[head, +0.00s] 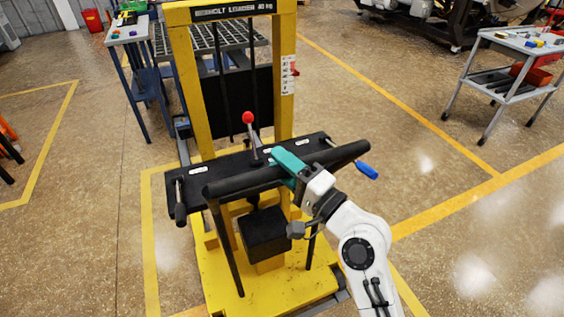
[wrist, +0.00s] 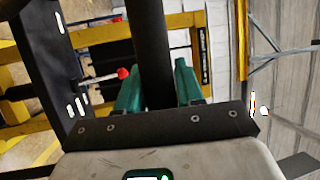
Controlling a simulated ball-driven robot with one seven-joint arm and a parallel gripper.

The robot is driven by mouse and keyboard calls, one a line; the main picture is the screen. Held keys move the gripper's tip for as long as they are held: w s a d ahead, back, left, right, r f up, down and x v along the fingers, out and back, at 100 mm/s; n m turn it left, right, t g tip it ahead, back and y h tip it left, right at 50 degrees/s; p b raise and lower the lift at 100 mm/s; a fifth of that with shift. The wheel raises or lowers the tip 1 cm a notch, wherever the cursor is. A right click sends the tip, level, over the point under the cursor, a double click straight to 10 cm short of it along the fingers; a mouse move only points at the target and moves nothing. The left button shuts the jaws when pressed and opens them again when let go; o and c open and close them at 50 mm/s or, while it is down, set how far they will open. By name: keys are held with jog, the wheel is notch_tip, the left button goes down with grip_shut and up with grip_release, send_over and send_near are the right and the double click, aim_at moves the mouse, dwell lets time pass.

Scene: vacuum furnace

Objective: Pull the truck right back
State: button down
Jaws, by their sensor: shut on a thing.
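The truck (head: 286,75) is a yellow upright frame on a yellow base, with a black panel and a label reading like "bolt loader" on top. A black push bar (head: 235,183) runs across its near side. My gripper (head: 287,163), with teal fingers, is shut on this bar right of its middle. In the wrist view the teal fingers (wrist: 158,88) lie on both sides of the dark bar (wrist: 150,40). A lever with a red knob (head: 248,118) stands behind the bar. A blue-handled lever (head: 366,171) sticks out to the right.
A blue cart (head: 148,85) with a dark grid rack stands behind the truck at the left. A grey trolley (head: 507,78) with small parts and a red bin stands at the far right. Yellow lines mark the floor. The floor right of the truck is clear.

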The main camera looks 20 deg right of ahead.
jog(key=shift+r, duration=0.15)
jog(key=c, duration=0.8)
grip_release()
jog(key=shift+s+d+f, duration=0.15)
jog(key=shift+s+f, duration=0.05)
jog(key=shift+s, duration=0.05)
jog(key=b+v, duration=0.3)
jog(key=v, duration=0.7)
